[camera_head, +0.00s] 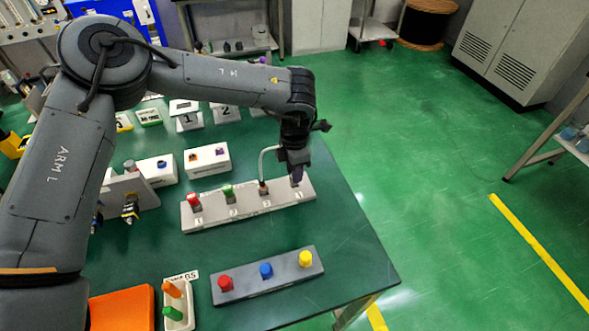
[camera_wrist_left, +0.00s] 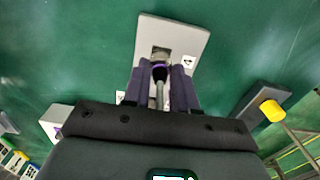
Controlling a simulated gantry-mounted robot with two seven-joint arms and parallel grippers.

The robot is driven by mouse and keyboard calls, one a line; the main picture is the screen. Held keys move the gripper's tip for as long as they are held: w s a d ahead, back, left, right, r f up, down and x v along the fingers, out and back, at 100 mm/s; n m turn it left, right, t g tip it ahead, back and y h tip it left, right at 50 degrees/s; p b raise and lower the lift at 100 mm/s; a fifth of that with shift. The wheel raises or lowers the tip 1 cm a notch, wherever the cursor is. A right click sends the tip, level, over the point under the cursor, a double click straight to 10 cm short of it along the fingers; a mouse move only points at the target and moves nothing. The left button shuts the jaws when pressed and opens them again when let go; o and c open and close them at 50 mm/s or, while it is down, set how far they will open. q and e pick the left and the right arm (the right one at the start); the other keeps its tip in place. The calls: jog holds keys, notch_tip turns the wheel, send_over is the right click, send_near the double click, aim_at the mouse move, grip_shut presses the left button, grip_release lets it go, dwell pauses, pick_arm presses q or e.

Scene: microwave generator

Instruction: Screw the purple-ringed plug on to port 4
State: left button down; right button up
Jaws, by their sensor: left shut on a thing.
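My left gripper (camera_head: 297,180) points down over the right end of the light grey port strip (camera_head: 245,208), at port 4. In the left wrist view its purple-grey fingers (camera_wrist_left: 161,80) are shut on the plug (camera_wrist_left: 159,73), whose dark round end and grey stem show between them. The plug is at the square socket beside the label 4 (camera_wrist_left: 188,61). The fingers hide most of the plug, and I cannot make out its purple ring or whether it is seated. A pale cable (camera_head: 264,160) bends beside the gripper, down towards port 3. My right gripper is not in view.
Red (camera_head: 193,200) and green (camera_head: 227,191) plugs stand on ports 1 and 2. A grey strip (camera_head: 245,291) with red, blue and yellow knobs lies in front. White boxes (camera_head: 206,159) stand behind. The table's right edge is close to the port strip.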

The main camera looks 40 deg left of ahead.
pick_arm(q)
jog(key=shift+f+b, duration=0.4)
jog(key=shift+f, duration=0.15)
jog(key=c, duration=0.8)
grip_release()
notch_tip(320, 180, up, 11)
jog(key=p, duration=0.3)
jog(key=shift+f, duration=0.1)
jog(key=shift+p, duration=0.3)
